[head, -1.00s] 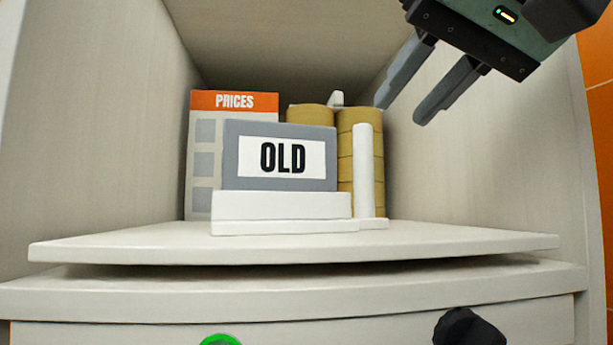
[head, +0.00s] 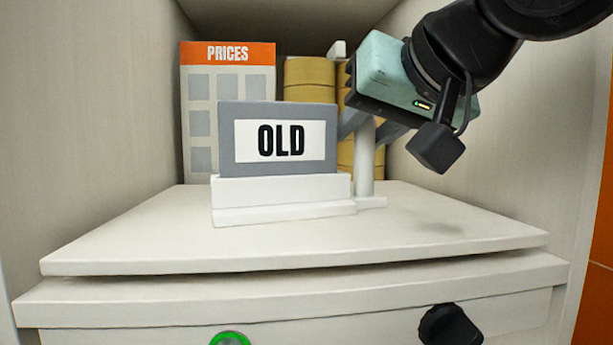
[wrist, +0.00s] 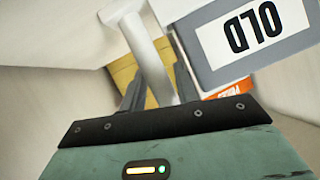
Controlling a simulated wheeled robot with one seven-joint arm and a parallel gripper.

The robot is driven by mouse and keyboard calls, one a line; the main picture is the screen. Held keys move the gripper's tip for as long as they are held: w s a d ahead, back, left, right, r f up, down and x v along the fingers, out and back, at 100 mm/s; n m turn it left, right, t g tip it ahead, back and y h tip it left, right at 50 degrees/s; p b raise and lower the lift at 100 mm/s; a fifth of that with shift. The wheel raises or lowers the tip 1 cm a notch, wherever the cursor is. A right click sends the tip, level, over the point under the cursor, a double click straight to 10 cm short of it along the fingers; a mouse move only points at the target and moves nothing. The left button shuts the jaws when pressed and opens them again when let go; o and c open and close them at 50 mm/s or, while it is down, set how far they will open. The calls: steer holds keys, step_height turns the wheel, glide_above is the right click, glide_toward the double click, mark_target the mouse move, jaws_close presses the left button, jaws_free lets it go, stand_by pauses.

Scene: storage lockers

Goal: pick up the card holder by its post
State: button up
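The card holder (head: 282,192) stands upright on the shelf, with a white base, a grey-framed card reading OLD (head: 279,141), and a white post (head: 365,165) at its right. The card also shows upside down in the wrist view (wrist: 243,36). My gripper (head: 364,133) is at the upper part of the post, reaching in from the upper right. In the wrist view, the post (wrist: 140,42) passes between the two grey fingers. They look spread, one on each side of it; contact is not clear. The post's top is hidden by my gripper in the head view.
A PRICES board (head: 228,110) stands behind the card holder at the left. Stacked tan rolls (head: 310,80) stand behind the card and post. Locker walls (head: 500,130) close in on both sides. The shelf (head: 300,250) is clear in front and right of the holder.

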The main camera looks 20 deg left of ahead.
steer(key=shift+x, duration=0.8)
jaws_close()
steer(key=shift+s, duration=0.1)
steer(key=shift+r, duration=0.2)
